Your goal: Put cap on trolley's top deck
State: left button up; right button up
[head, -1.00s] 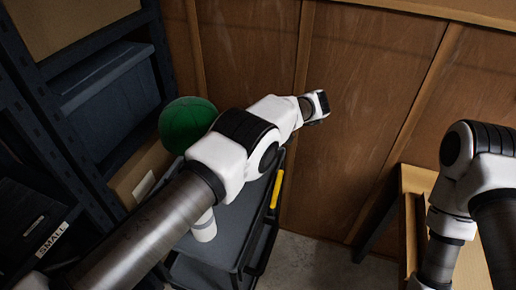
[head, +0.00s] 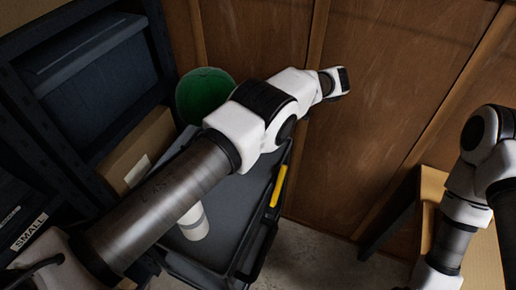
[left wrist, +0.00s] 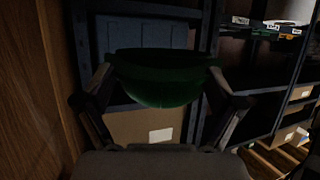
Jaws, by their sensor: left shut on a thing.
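The green cap (head: 205,95) is round and shows behind my left arm in the head view, at the far left end of the trolley (head: 228,215). In the left wrist view the cap (left wrist: 155,80) fills the space between the two fingers of my left gripper (left wrist: 158,88), which is shut on it.
Dark shelving with a blue-grey bin (head: 90,70) and a cardboard box (head: 137,158) stands left of the trolley. A white cylindrical thing (head: 194,222) shows over the deck below my arm. A wooden wall (head: 400,90) rises behind; a wooden bench (head: 490,245) is at right.

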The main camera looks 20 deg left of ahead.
pick_arm(q)
jog(key=b, duration=1.8)
send_over(258, 164)
jog(key=f, duration=1.9)
jog(key=shift+w+a+f, duration=0.1)
jog(key=shift+w, duration=0.1)
jog(key=shift+s+f+b, duration=0.2)
jog(key=shift+f+b, duration=0.1)
jog(key=shift+f, duration=0.1)
notch_tip(258, 164, down, 6)
jog(key=b, duration=0.4)
jog(key=shift+r, duration=0.2)
jog(key=shift+f+b, duration=0.55)
jog(key=o, duration=0.8)
